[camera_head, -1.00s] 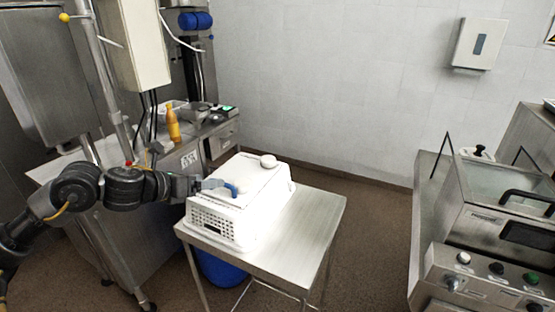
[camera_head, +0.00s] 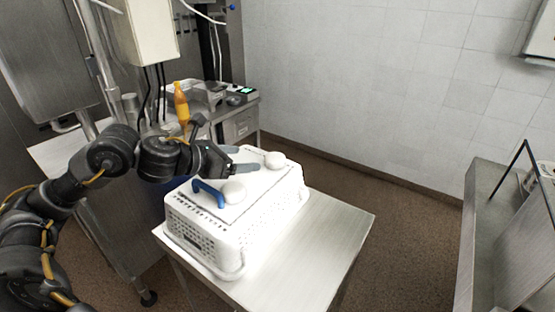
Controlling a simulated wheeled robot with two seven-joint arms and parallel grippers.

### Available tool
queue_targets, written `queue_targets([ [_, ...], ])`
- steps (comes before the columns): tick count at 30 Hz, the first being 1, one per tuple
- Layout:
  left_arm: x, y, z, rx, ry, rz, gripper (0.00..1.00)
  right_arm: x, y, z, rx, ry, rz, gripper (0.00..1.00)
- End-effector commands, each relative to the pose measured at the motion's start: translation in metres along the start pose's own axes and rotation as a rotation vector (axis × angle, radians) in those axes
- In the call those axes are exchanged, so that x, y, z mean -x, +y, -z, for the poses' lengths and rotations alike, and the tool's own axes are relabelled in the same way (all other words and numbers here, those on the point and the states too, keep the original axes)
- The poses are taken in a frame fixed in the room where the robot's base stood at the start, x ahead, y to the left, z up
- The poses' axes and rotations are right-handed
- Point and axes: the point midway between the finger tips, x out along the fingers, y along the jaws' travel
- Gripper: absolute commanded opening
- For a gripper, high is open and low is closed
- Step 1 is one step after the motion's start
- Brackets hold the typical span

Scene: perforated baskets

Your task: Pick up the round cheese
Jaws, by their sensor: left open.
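A round white cheese (camera_head: 275,160) lies on the far part of the white top of a perforated basket (camera_head: 205,238). A second rounded white piece (camera_head: 234,191) lies nearer on the same top, beside a blue handle (camera_head: 208,192). My left gripper (camera_head: 247,160) comes in from the left above the basket. Its two grey fingers are apart and empty, and they point at the far cheese, just left of it. I cannot tell whether a fingertip touches it. My right gripper is not in view.
The basket stands on a small steel table (camera_head: 318,240), bare at its right and front. Behind it, a steel counter holds an orange bottle (camera_head: 181,103) and a small device (camera_head: 240,95). Another steel unit (camera_head: 480,190) stands at the right, across open floor.

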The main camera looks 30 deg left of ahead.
Motion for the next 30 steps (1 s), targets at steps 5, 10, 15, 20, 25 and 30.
queue_targets([
  [5, -0.022, 0.0, -0.003, 0.009, -0.001, 0.002, 0.78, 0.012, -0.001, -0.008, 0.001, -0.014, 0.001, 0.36],
  [10, -0.045, 0.001, -0.001, 0.007, 0.0, -0.001, 0.78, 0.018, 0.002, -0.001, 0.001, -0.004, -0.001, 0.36],
  [15, -0.052, 0.001, 0.001, 0.004, 0.002, -0.004, 0.78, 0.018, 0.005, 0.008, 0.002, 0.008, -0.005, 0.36],
  [20, -0.058, 0.001, 0.001, 0.007, 0.001, -0.002, 0.78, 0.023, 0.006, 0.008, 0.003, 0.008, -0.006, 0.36],
  [25, -0.082, -0.001, 0.003, 0.01, 0.003, -0.002, 0.78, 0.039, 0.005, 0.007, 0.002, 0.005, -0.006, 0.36],
  [30, -0.101, 0.0, 0.004, 0.006, 0.001, -0.004, 0.78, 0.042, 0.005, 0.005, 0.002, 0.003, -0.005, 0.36],
])
